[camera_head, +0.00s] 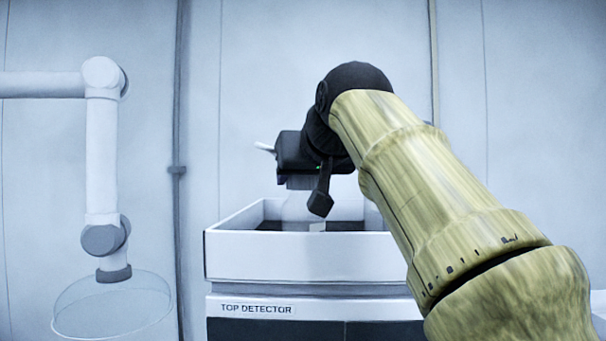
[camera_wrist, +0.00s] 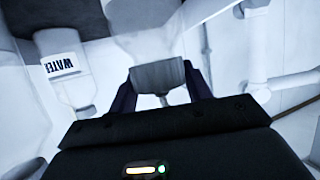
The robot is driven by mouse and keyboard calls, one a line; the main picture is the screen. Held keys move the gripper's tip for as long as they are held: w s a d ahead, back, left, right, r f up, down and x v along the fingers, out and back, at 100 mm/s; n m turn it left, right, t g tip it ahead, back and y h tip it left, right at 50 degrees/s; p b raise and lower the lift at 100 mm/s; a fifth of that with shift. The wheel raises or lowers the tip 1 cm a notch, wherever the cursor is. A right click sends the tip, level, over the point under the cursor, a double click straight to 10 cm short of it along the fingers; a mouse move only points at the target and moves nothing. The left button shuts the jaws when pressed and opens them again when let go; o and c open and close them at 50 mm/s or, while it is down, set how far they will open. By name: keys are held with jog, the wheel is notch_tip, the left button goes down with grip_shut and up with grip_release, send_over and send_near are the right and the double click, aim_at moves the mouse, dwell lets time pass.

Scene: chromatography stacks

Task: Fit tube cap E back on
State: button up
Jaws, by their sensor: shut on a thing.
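My gripper (camera_head: 305,182) is over the white open-topped tray of the unit marked TOP DETECTOR (camera_head: 300,256). In the wrist view, its two dark fingers are shut on a grey, short cylindrical piece (camera_wrist: 158,75), which looks like a tube cap. No letter E can be read on it. A pale, bottle-like body (camera_wrist: 148,42) shows right beyond the grey piece. I cannot tell whether the two touch.
A bottle with a WATER-like label (camera_wrist: 60,66) shows at the left of the wrist view. In the head view, a white jointed arm with a clear round disc (camera_head: 112,304) hangs at the left.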

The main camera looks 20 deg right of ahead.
jog(key=o, duration=1.5)
jog(key=shift+r+p, duration=1.3)
jog(key=shift+w+r, duration=0.15)
jog(key=shift+r, duration=2.05)
